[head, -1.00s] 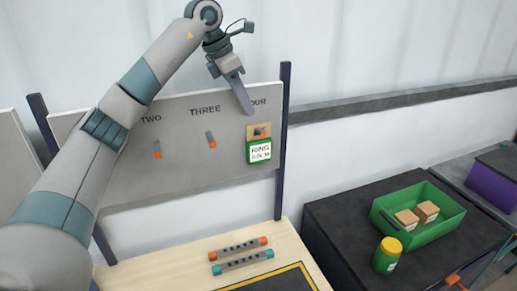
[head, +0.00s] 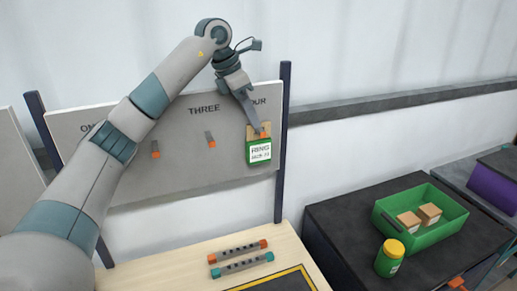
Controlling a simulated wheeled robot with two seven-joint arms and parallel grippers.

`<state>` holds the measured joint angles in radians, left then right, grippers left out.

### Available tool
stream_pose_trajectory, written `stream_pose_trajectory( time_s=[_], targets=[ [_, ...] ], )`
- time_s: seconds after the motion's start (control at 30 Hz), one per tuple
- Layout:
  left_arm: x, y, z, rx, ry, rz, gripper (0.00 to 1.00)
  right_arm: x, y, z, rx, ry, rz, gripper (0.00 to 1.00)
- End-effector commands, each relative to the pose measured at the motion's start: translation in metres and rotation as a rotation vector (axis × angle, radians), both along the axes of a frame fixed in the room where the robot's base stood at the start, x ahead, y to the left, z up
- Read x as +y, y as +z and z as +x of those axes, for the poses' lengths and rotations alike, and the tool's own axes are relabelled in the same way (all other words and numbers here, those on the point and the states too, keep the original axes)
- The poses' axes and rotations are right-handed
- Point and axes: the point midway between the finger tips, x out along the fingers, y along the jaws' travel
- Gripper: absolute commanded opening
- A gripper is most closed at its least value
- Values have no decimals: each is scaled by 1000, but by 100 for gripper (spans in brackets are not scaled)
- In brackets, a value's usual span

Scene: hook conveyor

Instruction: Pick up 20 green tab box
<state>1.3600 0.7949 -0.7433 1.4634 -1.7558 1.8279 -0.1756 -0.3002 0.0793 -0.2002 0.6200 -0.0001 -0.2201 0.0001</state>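A green box with a white label reading RING (head: 260,152) and a tan tab at its top (head: 251,131) hangs on the grey board under the word FOUR. My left gripper (head: 259,128) is at the tan tab, in front of the board, with its fingers pointing down. I cannot tell from this angle whether its fingers are apart or closed on the tab. An orange hook tip shows at the tab beside the fingers. My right gripper is not in view.
The board (head: 190,170) has more orange-tipped hooks (head: 211,141) and dark posts. A wooden table (head: 285,240) below holds two grey bars. At right, a dark table has a green bin (head: 440,232) with small boxes and a yellow-lidded green jar (head: 389,258).

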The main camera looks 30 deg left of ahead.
Motion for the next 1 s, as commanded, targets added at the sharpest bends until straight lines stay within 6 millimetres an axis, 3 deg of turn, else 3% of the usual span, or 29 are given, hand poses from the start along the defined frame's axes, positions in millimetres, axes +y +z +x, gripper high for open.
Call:
stream_pose_trajectory(
  time_s=[0.47,0.77,1.0],
  targets=[
    [0,1,0,0,0,0,0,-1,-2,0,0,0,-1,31],
    [0,13,1,-2,-1,-2,0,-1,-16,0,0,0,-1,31],
    [-31,10,-26,-4,-6,1,0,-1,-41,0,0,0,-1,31]
  ],
)
